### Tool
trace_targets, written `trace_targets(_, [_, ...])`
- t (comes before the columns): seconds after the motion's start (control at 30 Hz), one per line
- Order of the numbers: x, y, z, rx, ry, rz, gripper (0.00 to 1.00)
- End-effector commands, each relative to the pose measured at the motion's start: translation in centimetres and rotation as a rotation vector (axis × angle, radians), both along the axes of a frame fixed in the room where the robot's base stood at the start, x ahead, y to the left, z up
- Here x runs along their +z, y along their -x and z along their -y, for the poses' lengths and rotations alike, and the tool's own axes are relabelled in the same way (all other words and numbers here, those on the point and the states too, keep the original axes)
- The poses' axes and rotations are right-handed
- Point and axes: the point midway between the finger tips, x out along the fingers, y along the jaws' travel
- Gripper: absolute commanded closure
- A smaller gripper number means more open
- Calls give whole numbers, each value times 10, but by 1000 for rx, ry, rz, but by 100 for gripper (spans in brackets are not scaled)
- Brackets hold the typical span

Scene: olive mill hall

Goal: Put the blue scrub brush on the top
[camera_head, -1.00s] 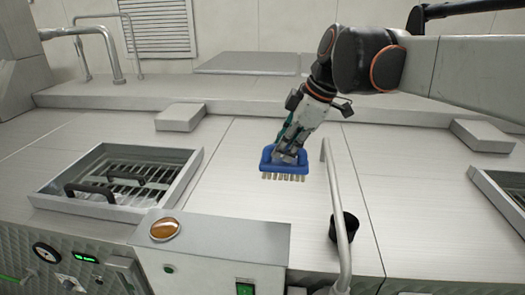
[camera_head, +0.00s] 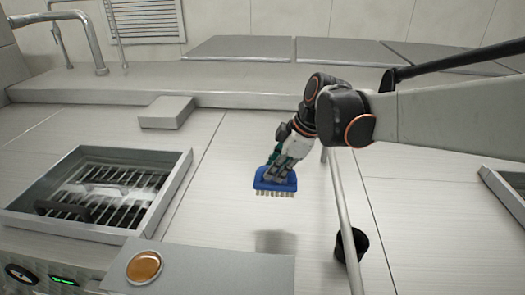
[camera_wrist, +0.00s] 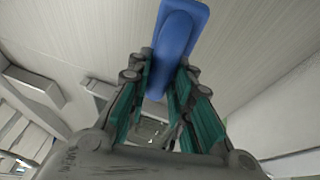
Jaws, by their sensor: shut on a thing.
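The blue scrub brush (camera_head: 275,181) hangs from my gripper (camera_head: 279,168) in the head view, with its pale bristles pointing down. It is above the light metal top (camera_head: 215,195), and a soft shadow lies on the top below it. In the wrist view the brush (camera_wrist: 176,40) shows as a blue block between the green-padded fingers of my gripper (camera_wrist: 160,90), which is shut on it. The bristles are hidden in the wrist view.
A grated basin (camera_head: 165,190) is at the left. A vertical rail (camera_head: 343,215) and a black cup (camera_head: 350,244) stand to the right of the brush. A raised block (camera_head: 167,112) lies behind. The top around the brush is clear.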

Motion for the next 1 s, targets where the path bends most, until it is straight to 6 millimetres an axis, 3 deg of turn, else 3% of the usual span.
trace_targets(0.2, [-39, 0, 0, 0, 0, 0, 100])
trace_targets(0.6, [-79, 0, 0, 0, 0, 0, 100])
trace_targets(1.0, [-87, 0, 0, 0, 0, 0, 100])
